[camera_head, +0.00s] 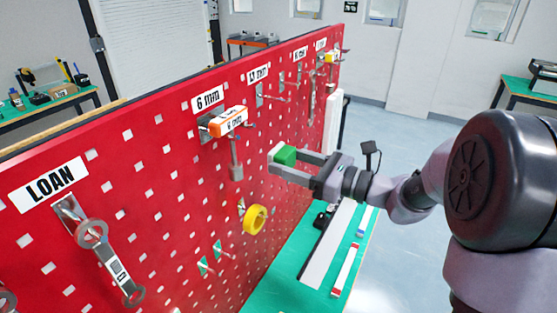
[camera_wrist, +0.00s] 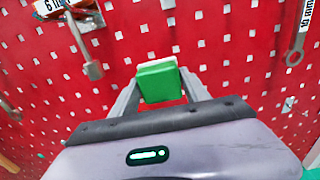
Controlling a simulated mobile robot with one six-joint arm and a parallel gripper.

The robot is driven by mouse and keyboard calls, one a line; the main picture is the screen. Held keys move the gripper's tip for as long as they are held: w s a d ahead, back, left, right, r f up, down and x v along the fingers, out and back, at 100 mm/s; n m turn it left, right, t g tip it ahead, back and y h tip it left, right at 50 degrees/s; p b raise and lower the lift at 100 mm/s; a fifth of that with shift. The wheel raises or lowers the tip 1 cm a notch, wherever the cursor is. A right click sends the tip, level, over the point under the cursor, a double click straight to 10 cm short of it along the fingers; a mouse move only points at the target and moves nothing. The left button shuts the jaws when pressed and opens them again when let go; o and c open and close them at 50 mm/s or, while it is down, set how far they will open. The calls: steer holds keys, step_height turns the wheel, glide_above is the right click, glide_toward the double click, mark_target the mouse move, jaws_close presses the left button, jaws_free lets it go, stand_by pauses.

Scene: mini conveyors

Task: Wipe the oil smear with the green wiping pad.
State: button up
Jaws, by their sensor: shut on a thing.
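The green wiping pad (camera_head: 287,154) is a small block with a pale front edge. My gripper (camera_head: 286,162) is shut on it, with one finger on each side, and holds it in front of the red pegboard (camera_head: 150,190). In the wrist view the pad (camera_wrist: 158,82) sits between the fingers of my gripper (camera_wrist: 160,88), with red board behind it. I cannot tell whether the pad touches the board. I cannot make out the oil smear in either view; the pad and gripper cover part of the board.
A yellow ring (camera_head: 255,219) is below. A wrench (camera_head: 105,250) hangs under the LOAN label (camera_head: 48,186). A green bench top (camera_head: 285,280) lies below the board.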

steer(key=shift+v, duration=1.55)
steer(key=shift+b, duration=0.3)
